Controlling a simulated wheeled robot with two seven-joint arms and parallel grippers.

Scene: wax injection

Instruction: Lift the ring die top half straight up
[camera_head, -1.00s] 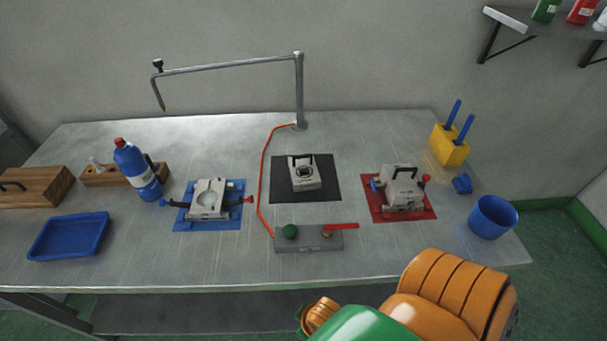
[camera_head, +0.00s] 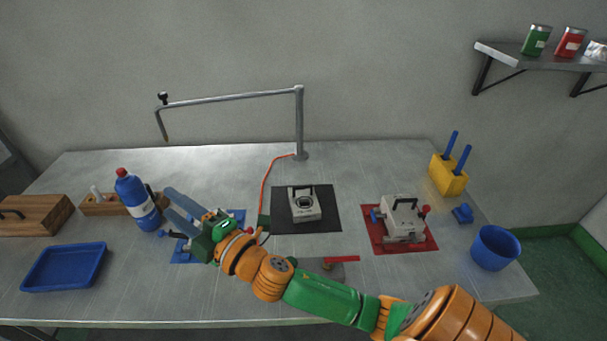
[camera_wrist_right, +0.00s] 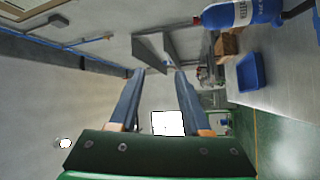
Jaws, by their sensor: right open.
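Three grey metal die blocks sit on coloured mats; I cannot tell for sure which is the ring die. The die on the black mat (camera_head: 303,204) has a dark handle and a round opening. The die on the red mat (camera_head: 402,219) is a block with a black handle on top and side knobs. The die on the blue mat is mostly hidden behind my right gripper (camera_head: 168,203). That gripper is open and empty, its blue fingers pointing left towards the bottle. In the right wrist view its fingers (camera_wrist_right: 159,73) are apart with nothing between them. My left gripper is out of view.
A blue bottle (camera_head: 138,200) stands near my right fingertips; it also shows in the wrist view (camera_wrist_right: 240,13). A blue tray (camera_head: 64,267) lies front left. A yellow holder (camera_head: 447,176) and blue cup (camera_head: 494,248) stand right. My right arm crosses the control box.

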